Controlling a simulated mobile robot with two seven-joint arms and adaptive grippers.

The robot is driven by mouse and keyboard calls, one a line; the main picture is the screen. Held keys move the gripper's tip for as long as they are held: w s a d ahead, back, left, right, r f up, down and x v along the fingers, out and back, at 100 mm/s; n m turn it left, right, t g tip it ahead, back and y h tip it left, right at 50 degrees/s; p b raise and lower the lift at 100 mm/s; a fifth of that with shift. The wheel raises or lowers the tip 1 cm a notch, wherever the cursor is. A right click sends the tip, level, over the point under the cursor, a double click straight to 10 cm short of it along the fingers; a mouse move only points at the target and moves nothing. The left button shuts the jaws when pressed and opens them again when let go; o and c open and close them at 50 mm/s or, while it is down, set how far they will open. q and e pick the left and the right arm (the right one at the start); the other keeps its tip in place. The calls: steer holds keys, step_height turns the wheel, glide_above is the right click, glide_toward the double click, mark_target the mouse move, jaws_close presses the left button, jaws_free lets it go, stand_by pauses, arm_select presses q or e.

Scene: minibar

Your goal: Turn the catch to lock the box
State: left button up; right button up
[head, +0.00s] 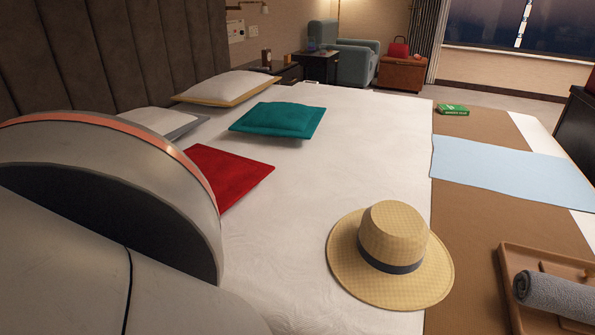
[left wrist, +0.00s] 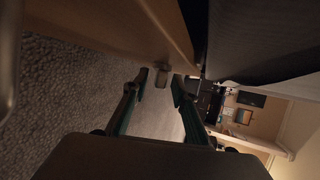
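In the left wrist view my left gripper (left wrist: 160,82) is open, with its two dark fingers pointing away from the camera. A small grey-brown piece (left wrist: 163,73), which looks like the catch, shows just beyond and between the fingertips. I cannot tell whether the fingers touch it, nor which way it is turned. It sits by the lower edge of a brown wooden panel (left wrist: 120,22), which may be the box; only part of this shows and it is dark. The head view shows neither the box nor a gripper. My right gripper is in no view.
The head view shows a white bed (head: 300,165) with a straw hat (head: 392,255), a teal pillow (head: 278,119) and a red pillow (head: 228,175). A brown tray (head: 512,262) with a rolled grey towel (head: 555,293) is at right. Grey carpet (left wrist: 55,90) shows in the wrist view.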

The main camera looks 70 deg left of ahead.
arm_select(q)
steer(key=v, duration=1.1)
steer(key=shift+s+a, duration=0.15)
steer(key=shift+s, duration=0.2)
